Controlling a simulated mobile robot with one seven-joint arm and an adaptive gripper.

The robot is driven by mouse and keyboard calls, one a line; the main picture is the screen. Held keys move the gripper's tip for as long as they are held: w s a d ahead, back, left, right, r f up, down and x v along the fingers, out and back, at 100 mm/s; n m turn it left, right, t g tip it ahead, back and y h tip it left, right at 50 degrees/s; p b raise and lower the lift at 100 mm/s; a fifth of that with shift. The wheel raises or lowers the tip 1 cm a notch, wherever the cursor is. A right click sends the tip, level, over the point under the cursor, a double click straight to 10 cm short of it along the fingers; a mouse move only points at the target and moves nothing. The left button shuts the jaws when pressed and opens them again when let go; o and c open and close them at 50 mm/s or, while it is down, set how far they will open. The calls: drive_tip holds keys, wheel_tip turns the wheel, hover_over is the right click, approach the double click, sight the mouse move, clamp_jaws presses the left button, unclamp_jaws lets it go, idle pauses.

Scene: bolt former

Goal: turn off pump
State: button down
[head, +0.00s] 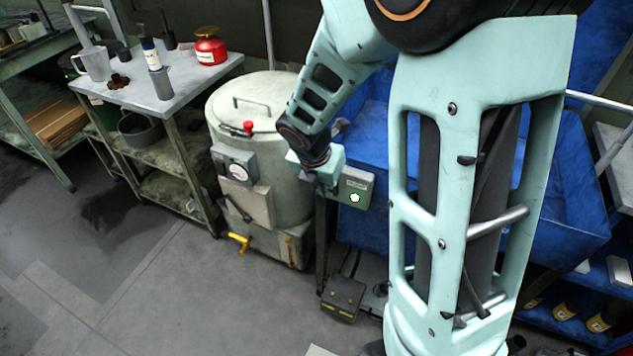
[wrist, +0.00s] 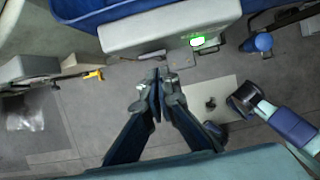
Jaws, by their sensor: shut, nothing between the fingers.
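A grey-green control box (head: 356,186) stands on a post in front of the blue tub in the head view. A bright round light or button (head: 355,198) shows on its face. In the wrist view a pale box (wrist: 165,30) at the top carries a green-lit patch (wrist: 197,41), apparently the same light. My gripper (wrist: 158,80) is shut and empty, its fingertips below and left of the green light, with a visible gap in the picture. In the head view my wrist is beside the box's left end; the fingers cannot be made out. I cannot identify the pump itself.
A pale round tank (head: 250,110) with a yellow-handled valve (head: 239,243) stands left of the box. The blue tub (head: 560,190) is behind. A workbench (head: 165,88) holds a red can (head: 210,46) and bottles. A black pedal box (head: 343,297) sits below; floor at front left is clear.

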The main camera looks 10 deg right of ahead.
drive_tip(key=shift+w+d+r, duration=0.1)
drive_tip(key=shift+w+d, duration=0.2)
drive_tip(key=shift+w, duration=0.1)
drive_tip(key=shift+w+d+r+p, duration=0.1)
drive_tip(key=shift+w+d+p, duration=0.15)
drive_tip(key=shift+p, duration=0.3)
drive_tip(key=shift+r, duration=0.15)
drive_tip(key=shift+r+p, duration=0.7)
drive_tip(key=shift+p, duration=0.2)
